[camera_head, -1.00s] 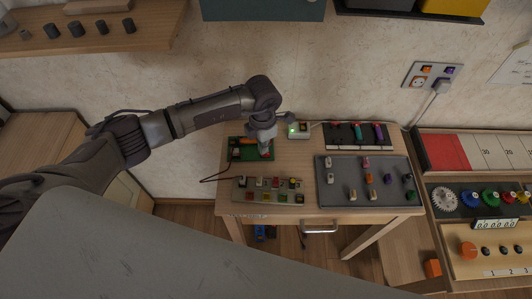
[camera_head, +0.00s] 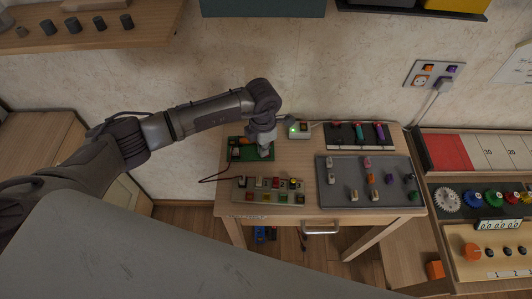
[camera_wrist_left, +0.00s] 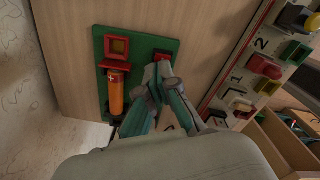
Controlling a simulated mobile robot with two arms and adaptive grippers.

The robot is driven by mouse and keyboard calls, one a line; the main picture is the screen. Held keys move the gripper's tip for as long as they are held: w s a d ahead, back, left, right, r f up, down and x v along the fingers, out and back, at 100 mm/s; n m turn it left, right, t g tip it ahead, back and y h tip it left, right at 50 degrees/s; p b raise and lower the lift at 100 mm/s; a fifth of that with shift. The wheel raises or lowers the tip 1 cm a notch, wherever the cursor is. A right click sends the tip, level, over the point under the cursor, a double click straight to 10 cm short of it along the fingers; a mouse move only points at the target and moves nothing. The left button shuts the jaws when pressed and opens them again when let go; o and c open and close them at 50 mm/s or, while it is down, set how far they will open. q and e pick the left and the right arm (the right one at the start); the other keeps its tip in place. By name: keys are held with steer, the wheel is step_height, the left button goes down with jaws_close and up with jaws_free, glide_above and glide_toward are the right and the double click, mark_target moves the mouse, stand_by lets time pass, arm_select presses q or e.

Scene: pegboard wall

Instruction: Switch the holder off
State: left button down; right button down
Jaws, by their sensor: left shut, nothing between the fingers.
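The holder is a green board (camera_head: 239,153) at the left back of the table. A small red part (camera_wrist_left: 162,57), perhaps the switch, shows at the board's right edge. My left gripper (camera_head: 265,154) is shut and empty over the board's right part. In the wrist view, its fingertips (camera_wrist_left: 159,76) are right by the red part and partly hide it. Contact and the switch position cannot be told.
A panel with several coloured buttons (camera_head: 269,191) lies in front of the board. A grey tray (camera_head: 339,173) with several small pieces is to the right. A white box with a green light (camera_head: 299,131) stands behind, close to my wrist.

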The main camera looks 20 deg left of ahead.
arm_select(q)
steer(key=shift+s+f, duration=0.1)
steer(key=shift+f, duration=0.05)
steer(key=shift+r+p, duration=0.55)
steer(key=shift+r, duration=0.35)
steer(key=shift+r+p, duration=1.6)
steer(key=shift+r, duration=1.05)
steer(key=shift+f, duration=0.1)
